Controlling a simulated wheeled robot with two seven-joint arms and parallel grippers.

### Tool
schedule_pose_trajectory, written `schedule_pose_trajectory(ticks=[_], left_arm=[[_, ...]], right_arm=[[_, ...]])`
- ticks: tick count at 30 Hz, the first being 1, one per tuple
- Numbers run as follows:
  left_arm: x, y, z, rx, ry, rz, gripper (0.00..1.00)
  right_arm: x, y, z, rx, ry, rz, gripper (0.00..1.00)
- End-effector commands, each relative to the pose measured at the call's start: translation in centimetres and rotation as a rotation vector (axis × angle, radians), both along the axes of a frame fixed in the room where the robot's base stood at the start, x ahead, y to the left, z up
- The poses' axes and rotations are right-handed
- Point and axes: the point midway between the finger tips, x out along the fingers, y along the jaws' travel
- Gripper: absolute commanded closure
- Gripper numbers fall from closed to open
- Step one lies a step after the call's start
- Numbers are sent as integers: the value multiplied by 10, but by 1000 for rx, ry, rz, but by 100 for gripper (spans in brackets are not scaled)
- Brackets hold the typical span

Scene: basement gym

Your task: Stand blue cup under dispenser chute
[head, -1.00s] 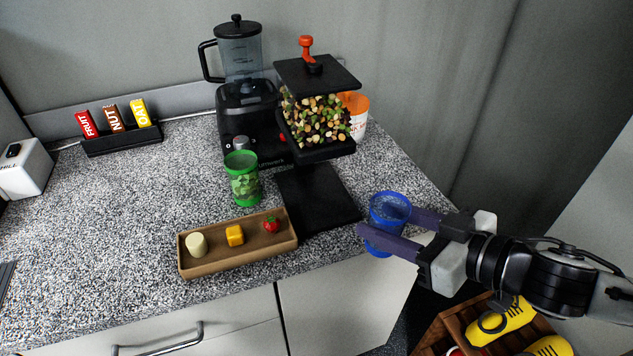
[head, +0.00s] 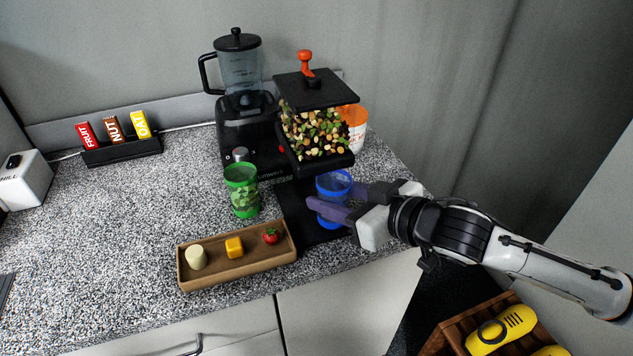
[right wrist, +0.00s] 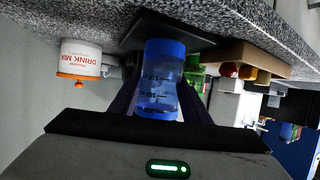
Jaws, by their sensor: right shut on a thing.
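The dispenser (head: 316,130) has a clear bin of mixed nuts, a black lid with a red knob, and a black base plate (head: 300,216). The blue cup (head: 333,184) is upright at the right part of the base, just below and right of the bin's underside. My right gripper (head: 330,204) reaches in from the right and is shut on the cup. In the right wrist view the blue cup (right wrist: 160,85) shows between the fingers, with measuring marks on its side. Whether its bottom touches the base plate is not clear. My left gripper is not in view.
A green cup (head: 241,192) with leaves stands left of the dispenser. A wooden tray (head: 190,279) with small foods lies in front. A blender (head: 240,95) and a drink mix tub (head: 355,128) stand behind. A bar rack (head: 122,150) is at the left.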

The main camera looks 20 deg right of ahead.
Motion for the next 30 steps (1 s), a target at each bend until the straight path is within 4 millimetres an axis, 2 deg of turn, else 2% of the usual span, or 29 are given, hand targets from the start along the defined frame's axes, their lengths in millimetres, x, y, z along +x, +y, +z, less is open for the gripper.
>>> schedule_pose_trajectory(ticks=[11,14,24,25,28,30], left_arm=[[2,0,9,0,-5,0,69],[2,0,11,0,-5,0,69],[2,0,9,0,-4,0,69],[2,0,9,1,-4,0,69],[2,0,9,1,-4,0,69],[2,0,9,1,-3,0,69]], right_arm=[[44,21,2,1,-2,1,78],[43,19,-6,0,1,0,78],[42,19,-10,0,1,0,78],[42,19,-10,1,0,0,54],[42,19,-9,0,0,0,38],[42,19,-9,0,0,0,38]])
